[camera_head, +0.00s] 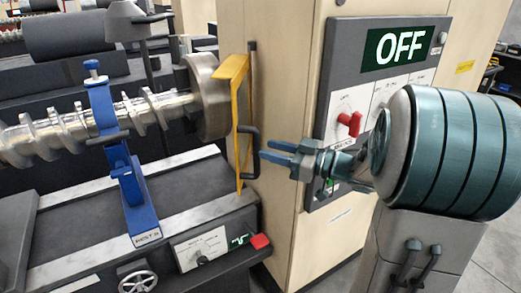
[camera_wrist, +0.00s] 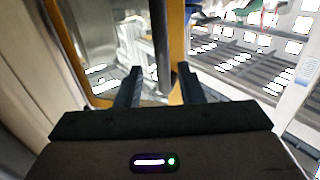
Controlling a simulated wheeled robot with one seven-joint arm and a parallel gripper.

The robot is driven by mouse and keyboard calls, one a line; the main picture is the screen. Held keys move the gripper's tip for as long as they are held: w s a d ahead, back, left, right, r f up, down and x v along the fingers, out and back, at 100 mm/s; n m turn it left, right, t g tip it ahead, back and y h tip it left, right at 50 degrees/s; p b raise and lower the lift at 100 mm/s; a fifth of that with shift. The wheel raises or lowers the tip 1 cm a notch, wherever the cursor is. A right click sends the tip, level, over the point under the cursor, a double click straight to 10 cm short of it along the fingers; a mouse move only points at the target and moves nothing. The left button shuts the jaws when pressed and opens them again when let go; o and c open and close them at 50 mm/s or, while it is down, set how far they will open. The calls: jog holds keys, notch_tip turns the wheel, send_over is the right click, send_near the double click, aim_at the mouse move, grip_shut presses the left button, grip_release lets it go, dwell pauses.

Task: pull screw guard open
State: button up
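The screw guard (camera_head: 236,125) is a yellow-framed panel with a clear pane, standing at the right end of the metal screw (camera_head: 62,130). Its yellow frame also shows in the wrist view (camera_wrist: 177,40). A black handle (camera_head: 248,165) sticks out from the guard's right side, and it appears as a dark upright bar in the wrist view (camera_wrist: 160,40). My gripper (camera_head: 266,151) is just right of the handle, pointing left. In the wrist view my gripper's fingers (camera_wrist: 158,78) are apart, with the bar seen between and beyond them. Contact cannot be told.
A cabinet panel with an OFF display (camera_head: 401,46) and a red switch (camera_head: 350,123) stands behind my arm. A blue clamp (camera_head: 125,170) spans the screw. A red button (camera_head: 260,241) sits on the machine bed's front right corner.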

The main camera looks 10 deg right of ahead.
jog(key=b+v, duration=0.1)
jog(key=v, duration=0.8)
jog(key=shift+s+d, duration=0.15)
jog(key=shift+d, duration=0.1)
